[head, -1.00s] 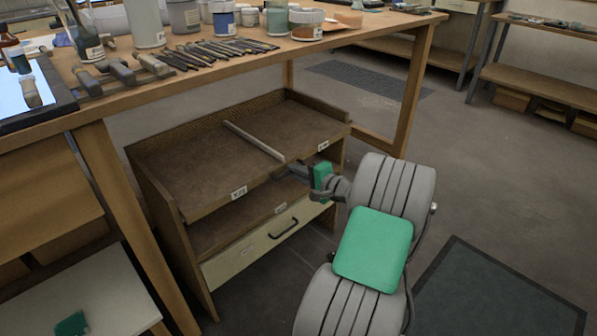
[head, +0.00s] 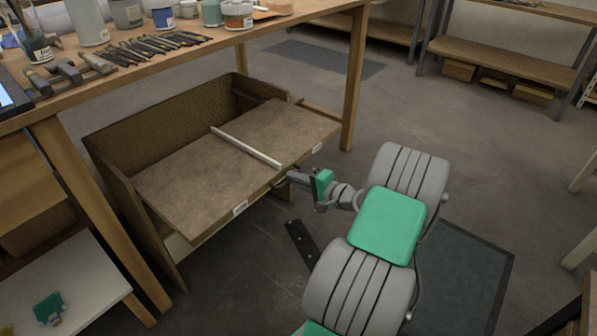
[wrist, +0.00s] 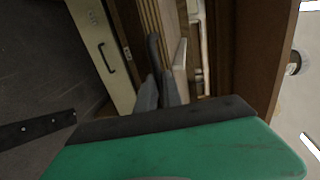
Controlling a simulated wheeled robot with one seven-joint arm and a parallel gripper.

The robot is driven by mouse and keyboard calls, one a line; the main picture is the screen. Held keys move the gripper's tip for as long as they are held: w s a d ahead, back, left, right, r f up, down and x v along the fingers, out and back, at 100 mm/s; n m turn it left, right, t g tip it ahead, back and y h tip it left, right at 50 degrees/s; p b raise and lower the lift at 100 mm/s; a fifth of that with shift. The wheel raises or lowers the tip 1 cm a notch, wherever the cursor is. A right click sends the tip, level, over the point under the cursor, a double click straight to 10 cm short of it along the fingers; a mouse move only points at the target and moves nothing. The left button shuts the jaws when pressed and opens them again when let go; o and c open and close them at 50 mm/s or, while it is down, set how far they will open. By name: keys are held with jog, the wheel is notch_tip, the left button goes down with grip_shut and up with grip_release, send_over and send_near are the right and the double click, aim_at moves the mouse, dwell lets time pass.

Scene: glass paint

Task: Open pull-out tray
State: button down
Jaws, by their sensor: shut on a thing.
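The pull-out tray (head: 200,190) is a flat brown board with a light divider strip across it. It sits at the top of a wooden cabinet (head: 165,118) under the workbench and sticks well out of its front. My gripper (head: 282,182) is at the tray's front edge, near the end of the strip, and is shut on the tray's front handle. In the wrist view the dark fingers (wrist: 158,88) are close together at the tray front, beside the cabinet's cream drawer (wrist: 102,55).
The workbench (head: 210,50) above carries jars, brushes and tools. A bench leg (head: 354,85) stands behind the tray's right side, another (head: 85,200) at the left. A low white shelf (head: 60,285) is at the lower left.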

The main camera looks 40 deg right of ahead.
jog(key=shift+s, duration=0.1)
jog(key=c, duration=1.5)
grip_release()
jog(key=p+v, duration=0.2)
jog(key=v, duration=0.5)
jog(key=shift+s, duration=0.4)
jog(key=shift+r, duration=0.1)
